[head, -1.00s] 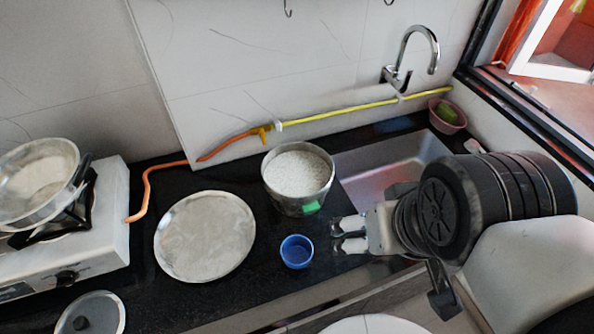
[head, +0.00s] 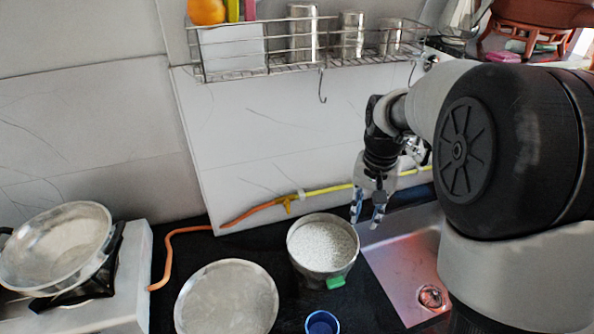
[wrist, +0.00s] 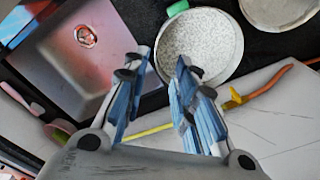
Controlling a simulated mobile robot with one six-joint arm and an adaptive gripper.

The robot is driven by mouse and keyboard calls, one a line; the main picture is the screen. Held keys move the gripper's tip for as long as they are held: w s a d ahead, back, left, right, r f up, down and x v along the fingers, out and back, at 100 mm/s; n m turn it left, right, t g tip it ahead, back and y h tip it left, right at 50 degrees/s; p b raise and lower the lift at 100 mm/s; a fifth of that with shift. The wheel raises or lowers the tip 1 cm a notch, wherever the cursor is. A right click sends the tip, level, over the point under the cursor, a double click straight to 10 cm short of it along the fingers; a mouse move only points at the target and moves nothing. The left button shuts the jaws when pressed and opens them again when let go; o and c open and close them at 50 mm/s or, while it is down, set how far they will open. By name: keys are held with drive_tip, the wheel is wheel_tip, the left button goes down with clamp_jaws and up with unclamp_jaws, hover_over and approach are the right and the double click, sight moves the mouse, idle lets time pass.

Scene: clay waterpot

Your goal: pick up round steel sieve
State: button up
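A flat, round steel piece with a raised rim (head: 226,300) lies on the black counter and may be the sieve; no mesh can be made out. It also shows cut off at the top right of the wrist view (wrist: 278,12). A round steel bowl (head: 57,245) sits on the stove at left; I cannot tell whether it is a sieve. My gripper (head: 367,218) points down by the sink's left edge, right of a steel pot (head: 322,243). In the wrist view the fingers (wrist: 157,88) are apart with nothing between them.
The pot with speckled white contents and a green tab (head: 335,283) stands between my gripper and the flat round piece. A blue cup (head: 321,322) is in front. A yellow-orange hose (head: 262,212) runs along the wall. A wire rack (head: 300,62) hangs above.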

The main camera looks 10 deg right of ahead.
drive_tip(key=shift+m+g, duration=0.3)
drive_tip(key=shift+m, duration=0.1)
drive_tip(key=w+f+b, duration=0.1)
drive_tip(key=f, duration=0.4)
drive_tip(key=w+f+b, duration=0.1)
drive_tip(key=f, duration=0.4)
drive_tip(key=w+f+b, duration=0.1)
drive_tip(key=f, duration=0.4)
drive_tip(key=shift+d+f, duration=0.25)
drive_tip(key=shift+f, duration=0.1)
drive_tip(key=shift+d+f+b, duration=0.2)
drive_tip(key=shift+f+b, duration=1.1)
drive_tip(key=shift+f, duration=1.4)
drive_tip(key=shift+r, duration=0.1)
drive_tip(key=shift+c, duration=0.2)
clamp_jaws()
